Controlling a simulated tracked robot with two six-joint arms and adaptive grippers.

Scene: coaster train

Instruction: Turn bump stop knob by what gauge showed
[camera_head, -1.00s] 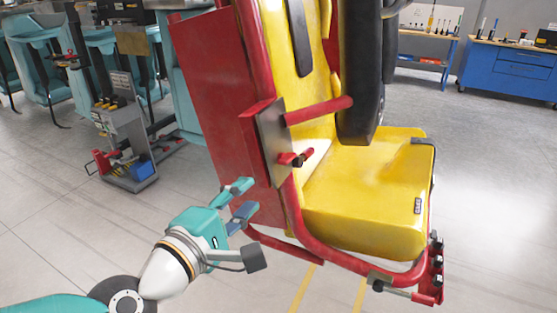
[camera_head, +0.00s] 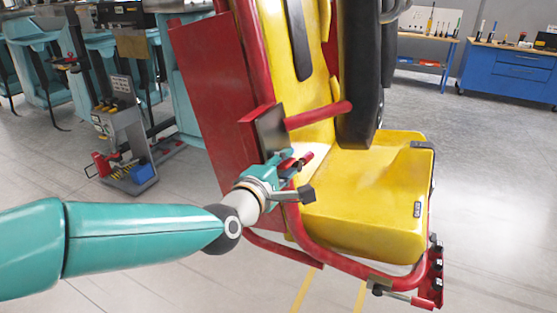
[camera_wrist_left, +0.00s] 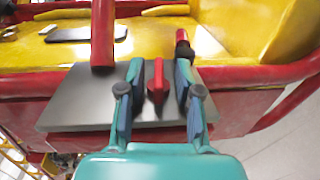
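A red knob (camera_wrist_left: 158,82) stands on a grey plate (camera_wrist_left: 75,98) at the side of the yellow seat. In the left wrist view my left gripper (camera_wrist_left: 159,72) is open, with one finger on each side of this knob and a gap to it on both sides. In the head view the left gripper (camera_head: 287,161) is at the dark side plate (camera_head: 270,130) and largely hides the knob. A red-and-black handle (camera_wrist_left: 183,46) sits just beyond the right finger. No gauge reading can be made out. My right gripper is not in view.
The yellow seat (camera_head: 365,215) has a red tube frame (camera_head: 330,252) and a red armrest bar (camera_head: 320,116) above the gripper. A grey cart (camera_head: 128,150) stands at left. A blue cabinet (camera_head: 510,72) is at back right. The floor at right is clear.

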